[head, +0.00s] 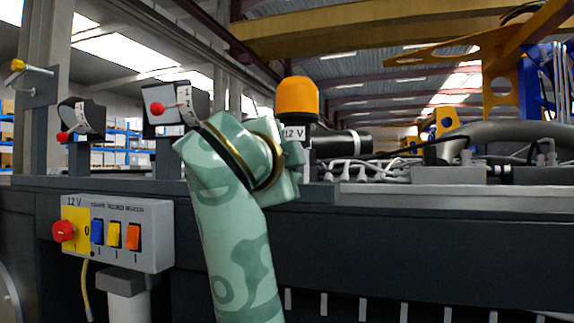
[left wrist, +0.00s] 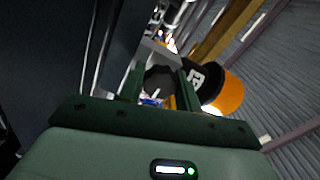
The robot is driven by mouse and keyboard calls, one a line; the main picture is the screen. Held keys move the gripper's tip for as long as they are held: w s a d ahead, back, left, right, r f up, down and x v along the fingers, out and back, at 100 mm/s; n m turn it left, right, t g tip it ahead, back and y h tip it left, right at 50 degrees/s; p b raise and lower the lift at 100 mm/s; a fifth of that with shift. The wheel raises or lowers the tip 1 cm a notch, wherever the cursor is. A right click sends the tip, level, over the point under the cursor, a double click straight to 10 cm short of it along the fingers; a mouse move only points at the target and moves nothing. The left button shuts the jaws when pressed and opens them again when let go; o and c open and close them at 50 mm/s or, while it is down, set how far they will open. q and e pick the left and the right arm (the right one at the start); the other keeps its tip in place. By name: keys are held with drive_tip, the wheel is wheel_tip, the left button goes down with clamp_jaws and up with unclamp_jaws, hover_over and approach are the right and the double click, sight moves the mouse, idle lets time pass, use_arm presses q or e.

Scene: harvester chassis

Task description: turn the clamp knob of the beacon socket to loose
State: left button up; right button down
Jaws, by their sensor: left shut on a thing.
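The orange beacon (head: 297,98) stands upright on its dark socket, which bears a "12 V" label (head: 293,133). The beacon (left wrist: 229,96) also shows at the right in the left wrist view, tilted by the camera angle. My left gripper (left wrist: 162,84) is shut on the dark clamp knob (left wrist: 160,78), with one green finger on each side. A small pale mark shows near the knob; I cannot tell its setting. In the head view my left forearm and wrist hide the knob and most of the fingers. My right gripper is in neither view.
A grey switch box (head: 155,235) with a red knob (head: 63,231) and several coloured switches is at the left. Loose cables (head: 380,170) lie right of the beacon. The dark chassis wall at the right is clear.

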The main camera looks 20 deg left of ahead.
use_arm(q)
drive_tip(key=shift+r, duration=0.15)
drive_tip(key=o, duration=0.8)
drive_tip(key=shift+o, duration=0.8)
